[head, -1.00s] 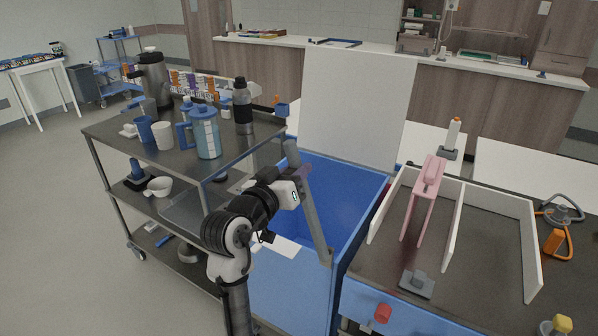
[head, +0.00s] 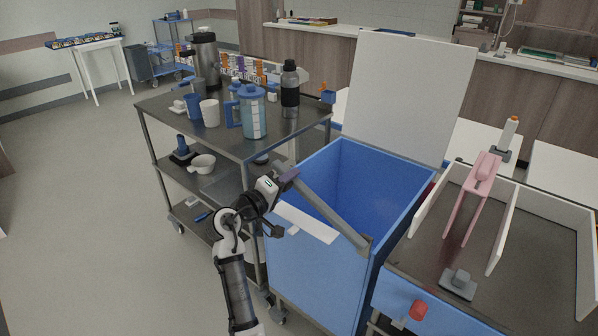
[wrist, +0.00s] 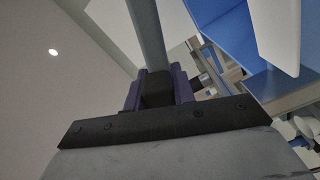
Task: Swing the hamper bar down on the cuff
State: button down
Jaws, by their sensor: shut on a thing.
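The blue hamper (head: 318,285) stands open in the middle of the head view. Its grey bar (head: 330,213) slants from a pivot at the front right corner up to my gripper (head: 287,179). My gripper is shut on the bar's free end, above the hamper's front left side. In the wrist view the bar (wrist: 147,35) runs up from between the fingers of my gripper (wrist: 158,90). A white strip (head: 306,222), apparently the cuff, lies along the hamper's front rim. The bar is above it and apart from it at my gripper's end.
The white lid (head: 408,100) stands raised behind the hamper. A steel cart (head: 165,118) with jugs and cups is close on the left. A dark worktop (head: 425,262) with white dividers and a pink clamp (head: 475,195) is on the right. Floor at left is clear.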

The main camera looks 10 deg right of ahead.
jog(key=f, duration=0.1)
jog(key=f+n, duration=0.1)
jog(key=w+a+f+n, duration=0.1)
jog(key=f, duration=0.1)
jog(key=shift+f+b, duration=0.1)
jog(key=shift+b, duration=0.25)
jog(key=shift+w+f+n, duration=0.2)
jog(key=shift+f+n, duration=0.4)
jog(key=shift+f, duration=0.6)
jog(key=c, duration=1.2)
grip_release()
jog(key=shift+o, duration=0.2)
jog(key=b+v, duration=0.3)
jog(key=v, duration=1.1)
